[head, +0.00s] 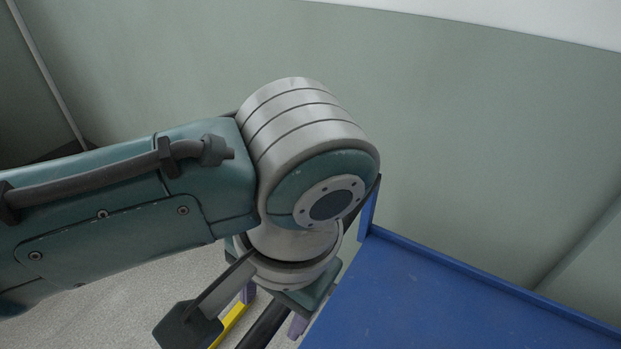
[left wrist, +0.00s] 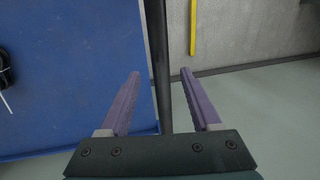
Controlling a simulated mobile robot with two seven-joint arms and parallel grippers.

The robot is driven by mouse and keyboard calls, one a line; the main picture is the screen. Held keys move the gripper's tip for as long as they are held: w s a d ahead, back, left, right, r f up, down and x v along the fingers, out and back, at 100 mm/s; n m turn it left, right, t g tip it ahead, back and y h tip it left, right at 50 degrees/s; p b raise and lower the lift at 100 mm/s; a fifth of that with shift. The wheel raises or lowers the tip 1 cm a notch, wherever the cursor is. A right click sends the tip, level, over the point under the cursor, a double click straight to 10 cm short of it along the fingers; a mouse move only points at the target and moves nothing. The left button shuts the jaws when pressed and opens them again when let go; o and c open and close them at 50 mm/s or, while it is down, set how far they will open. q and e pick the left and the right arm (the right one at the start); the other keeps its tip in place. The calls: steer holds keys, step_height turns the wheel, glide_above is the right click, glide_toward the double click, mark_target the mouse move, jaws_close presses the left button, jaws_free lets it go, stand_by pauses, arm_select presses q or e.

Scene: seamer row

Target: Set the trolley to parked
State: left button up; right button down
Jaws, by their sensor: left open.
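The blue trolley (head: 450,300) fills the lower right of the head view. Its flat blue top also shows at the left of the left wrist view (left wrist: 75,70). A dark bar (left wrist: 158,60), which looks like the trolley's handle, runs along the top's edge; part of it shows in the head view (head: 262,328). My left gripper (head: 272,308) is open at this edge, its purple fingers partly hidden by my wrist. In the left wrist view the bar passes between the two open fingers (left wrist: 160,76), apart from both. My right gripper is out of view.
A yellow strip (head: 231,324) lies beside the trolley and also shows in the left wrist view (left wrist: 193,28). A dark object (left wrist: 5,72) with a white tail is at the left edge, over the blue top. A grey-green wall (head: 480,130) stands behind the trolley.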

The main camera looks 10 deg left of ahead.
mark_target(269, 320)
arm_select(q)
steer(key=f, duration=0.2)
steer(key=a+f, duration=0.1)
steer(key=f, duration=0.1)
steer(key=shift+w+f+b, duration=0.1)
steer(key=shift+w+b, duration=0.1)
steer(key=shift+b, duration=0.15)
jaws_close()
stand_by(1.1)
